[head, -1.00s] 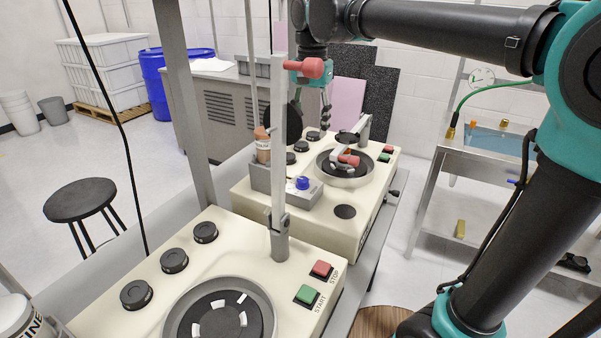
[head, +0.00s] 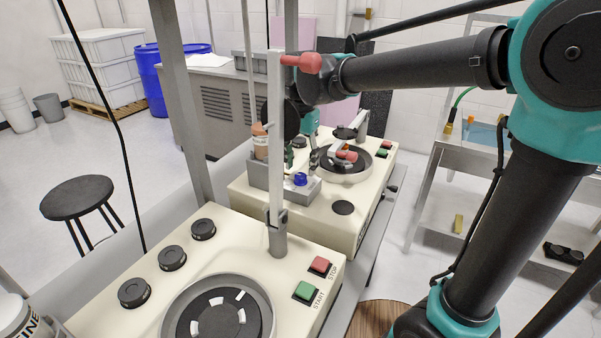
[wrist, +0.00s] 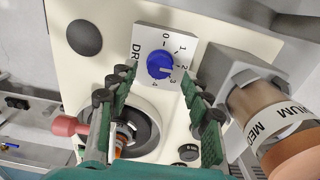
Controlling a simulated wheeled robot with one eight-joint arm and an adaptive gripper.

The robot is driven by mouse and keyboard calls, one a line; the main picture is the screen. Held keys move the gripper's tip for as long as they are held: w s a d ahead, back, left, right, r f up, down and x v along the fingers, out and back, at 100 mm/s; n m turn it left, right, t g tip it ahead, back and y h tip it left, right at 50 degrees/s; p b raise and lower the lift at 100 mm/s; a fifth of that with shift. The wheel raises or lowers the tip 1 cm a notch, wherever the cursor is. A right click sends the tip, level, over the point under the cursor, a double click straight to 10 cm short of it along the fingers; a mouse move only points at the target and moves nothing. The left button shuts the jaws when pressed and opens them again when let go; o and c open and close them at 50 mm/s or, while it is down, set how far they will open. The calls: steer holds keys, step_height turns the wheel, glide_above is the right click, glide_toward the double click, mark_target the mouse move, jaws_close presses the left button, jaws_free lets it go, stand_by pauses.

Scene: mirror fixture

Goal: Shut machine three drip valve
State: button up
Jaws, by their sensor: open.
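The drip valve is a blue knob (wrist: 160,64) on a white plate (wrist: 181,42) marked 0 to 4. Its pale pointer mark seems to face the 2-to-3 side, but is too small to read surely. In the head view the blue knob (head: 300,179) sits on a grey block on the farther polishing machine (head: 330,218). My gripper (wrist: 158,80) is open and empty, with its green-padded fingers on either side of the knob's line, apart from it. In the head view my gripper (head: 302,150) hangs just above and behind the knob, partly hidden by the upright post.
A bottle (wrist: 275,118) stands in a grey holder close beside the plate. A red-handled arm (wrist: 68,125) and round bowl (wrist: 135,125) lie near the fingers. The nearer machine's upright post (head: 276,150) with its red handle (head: 302,62) stands in front of my arm.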

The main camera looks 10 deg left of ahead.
mark_target(301, 175)
steer(key=shift+f, duration=1.6)
jaws_close()
